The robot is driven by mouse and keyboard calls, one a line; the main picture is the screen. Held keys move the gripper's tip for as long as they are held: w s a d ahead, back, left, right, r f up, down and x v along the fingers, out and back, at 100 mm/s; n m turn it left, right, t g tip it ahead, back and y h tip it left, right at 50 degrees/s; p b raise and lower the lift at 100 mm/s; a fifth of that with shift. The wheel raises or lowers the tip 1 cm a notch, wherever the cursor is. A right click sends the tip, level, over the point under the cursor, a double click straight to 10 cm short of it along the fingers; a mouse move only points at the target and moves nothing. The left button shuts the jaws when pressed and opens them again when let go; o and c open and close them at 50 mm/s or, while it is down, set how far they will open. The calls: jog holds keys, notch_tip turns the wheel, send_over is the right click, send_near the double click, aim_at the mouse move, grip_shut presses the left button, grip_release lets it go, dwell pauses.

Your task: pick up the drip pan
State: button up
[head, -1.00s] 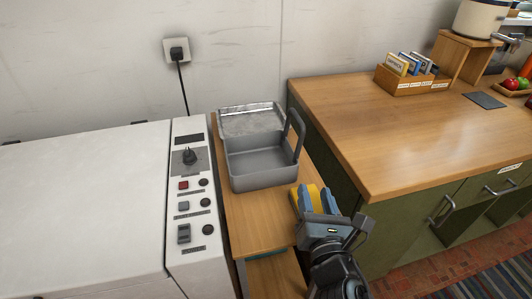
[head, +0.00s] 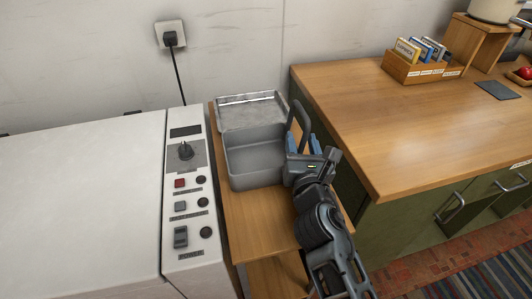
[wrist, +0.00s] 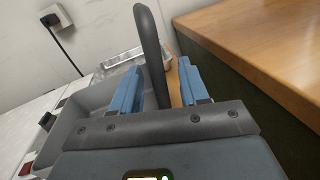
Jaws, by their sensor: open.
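A grey open rectangular pan (head: 256,163) with a tall arched handle (head: 298,112) on its right side stands on the narrow wooden stand; I take it for the drip pan. A shallow silver tray (head: 250,109) lies right behind it. My gripper (head: 304,146) is at the pan's right side, by the handle. In the wrist view the handle (wrist: 149,40) rises between the two blue fingers of my gripper (wrist: 158,85). The fingers are open, with gaps beside the handle. The handle's lower end is hidden behind the gripper.
A white machine with a control panel (head: 188,200) stands close on the left. A wooden-topped green cabinet (head: 400,130) stands on the right, with a box of cards (head: 420,68). The wooden stand (head: 255,225) is bare in front of the pan. A plug (head: 170,38) is on the wall.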

jog(key=shift+w, duration=0.6)
jog(key=shift+c, duration=0.3)
grip_shut()
